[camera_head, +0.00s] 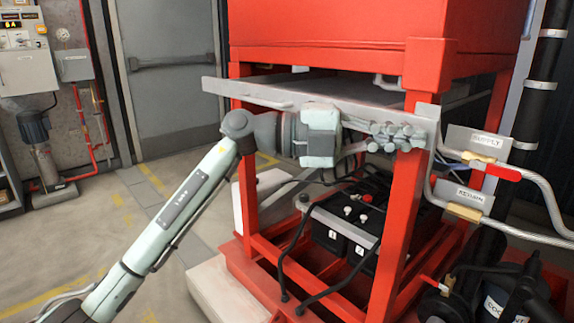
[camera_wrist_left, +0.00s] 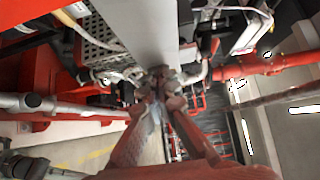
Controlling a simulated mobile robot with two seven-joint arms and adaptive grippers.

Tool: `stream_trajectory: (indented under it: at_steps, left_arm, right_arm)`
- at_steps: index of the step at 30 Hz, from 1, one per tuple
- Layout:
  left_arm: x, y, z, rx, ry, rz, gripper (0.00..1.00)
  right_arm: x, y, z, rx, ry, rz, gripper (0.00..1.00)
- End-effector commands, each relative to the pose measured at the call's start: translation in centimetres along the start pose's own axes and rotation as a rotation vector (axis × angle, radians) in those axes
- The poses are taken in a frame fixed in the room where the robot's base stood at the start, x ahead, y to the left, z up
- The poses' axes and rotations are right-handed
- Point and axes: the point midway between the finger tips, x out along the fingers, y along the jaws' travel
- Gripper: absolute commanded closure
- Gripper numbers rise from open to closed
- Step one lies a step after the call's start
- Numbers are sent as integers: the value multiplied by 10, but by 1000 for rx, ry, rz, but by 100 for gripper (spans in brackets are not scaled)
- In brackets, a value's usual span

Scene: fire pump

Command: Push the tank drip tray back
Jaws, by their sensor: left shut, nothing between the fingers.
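The tank drip tray (camera_head: 258,97) is a flat grey metal tray under the red tank (camera_head: 330,22). Its long grey front lip stands out in front of the red frame posts, and a dark gap shows above it. My left gripper (camera_head: 410,136) is shut and empty, lying sideways along the lower part of the lip toward its right end. It hides part of the lip. In the left wrist view, the closed fingertips (camera_wrist_left: 158,74) meet at the end of a grey panel that looks like the tray (camera_wrist_left: 148,32); whether they touch it is unclear. My right gripper is not in view.
Supply and return pipes (camera_head: 500,165) run just right of the tray. Red frame posts (camera_head: 395,215) stand below it, with black batteries (camera_head: 345,225) and cables between them. A grey door (camera_head: 170,60) is behind.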

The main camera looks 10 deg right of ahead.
Motion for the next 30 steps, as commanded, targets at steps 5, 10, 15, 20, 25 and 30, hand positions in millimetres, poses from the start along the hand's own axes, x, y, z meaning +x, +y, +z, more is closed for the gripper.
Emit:
stream_trajectory:
  at_steps: [5, 10, 15, 20, 25, 30]
  left_arm:
    - [29, -2, 28, -2, 1, -1, 100]
    - [44, -2, 43, -1, 1, -2, 100]
    - [50, 0, 49, -1, 0, -2, 100]
    - [50, -1, 51, 0, -2, -3, 100]
    - [50, -1, 51, 1, -4, -4, 100]
    - [46, -2, 52, 1, -5, -4, 100]
  right_arm:
    - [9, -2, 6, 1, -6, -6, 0]
    - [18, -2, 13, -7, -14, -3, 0]
    - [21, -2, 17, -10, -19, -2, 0]
    - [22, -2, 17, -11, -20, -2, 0]
    - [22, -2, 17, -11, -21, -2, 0]
    - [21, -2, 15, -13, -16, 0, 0]
